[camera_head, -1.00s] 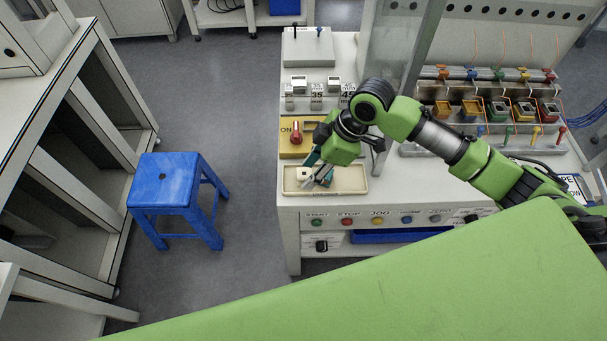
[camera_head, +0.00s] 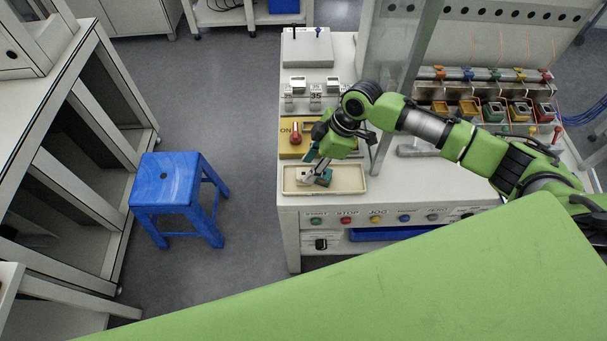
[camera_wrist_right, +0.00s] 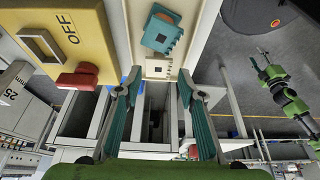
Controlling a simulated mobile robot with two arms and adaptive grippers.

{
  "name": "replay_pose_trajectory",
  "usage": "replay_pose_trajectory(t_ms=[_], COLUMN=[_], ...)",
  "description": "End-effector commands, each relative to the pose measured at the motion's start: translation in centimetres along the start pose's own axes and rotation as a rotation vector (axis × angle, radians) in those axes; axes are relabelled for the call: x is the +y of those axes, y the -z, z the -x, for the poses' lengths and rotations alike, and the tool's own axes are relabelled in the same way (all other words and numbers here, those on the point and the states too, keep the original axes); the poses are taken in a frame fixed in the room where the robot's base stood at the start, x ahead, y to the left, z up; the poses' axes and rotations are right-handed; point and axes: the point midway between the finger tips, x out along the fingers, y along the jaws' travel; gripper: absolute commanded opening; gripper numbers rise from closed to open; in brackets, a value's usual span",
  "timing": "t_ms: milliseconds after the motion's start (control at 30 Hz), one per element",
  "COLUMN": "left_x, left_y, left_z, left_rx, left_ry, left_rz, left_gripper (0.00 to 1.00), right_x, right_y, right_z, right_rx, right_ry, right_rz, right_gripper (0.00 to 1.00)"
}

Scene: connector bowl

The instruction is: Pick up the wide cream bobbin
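A small cream piece (camera_wrist_right: 157,67) with square holes lies in the shallow cream tray (camera_head: 350,191); I take it for the bobbin. No contact is visible.
A yellow switch box with a red knob (camera_head: 296,138) stands just behind the tray. The machine's front edge carries coloured buttons (camera_head: 375,219). A blue stool (camera_head: 172,180) stands on the floor at the left.

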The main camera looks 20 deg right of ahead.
Motion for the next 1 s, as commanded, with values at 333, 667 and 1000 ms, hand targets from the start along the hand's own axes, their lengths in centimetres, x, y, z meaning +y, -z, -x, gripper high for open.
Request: replay_pose_trajectory(t_ms=[333, 667, 1000], left_x=[0.0, 0.0, 0.0], left_y=[0.2, 0.2, 0.3], left_z=[1.9, 1.9, 1.9], left_rx=[0.0, 0.001, 0.001], left_ry=[0.0, 0.0, 0.0], left_rz=[0.0, 0.0, 0.001], left_gripper=[0.44, 0.44, 0.44], right_x=[0.2, 0.2, 0.2], right_y=[0.1, 0.0, 0.0], right_z=[-4.1, -5.0, -4.9], right_rx=[-0.001, 0.0, 0.0], right_ry=[0.003, 0.001, 0.001], right_rz=[-0.002, -0.001, -0.001], right_gripper=[0.36, 0.36, 0.07])
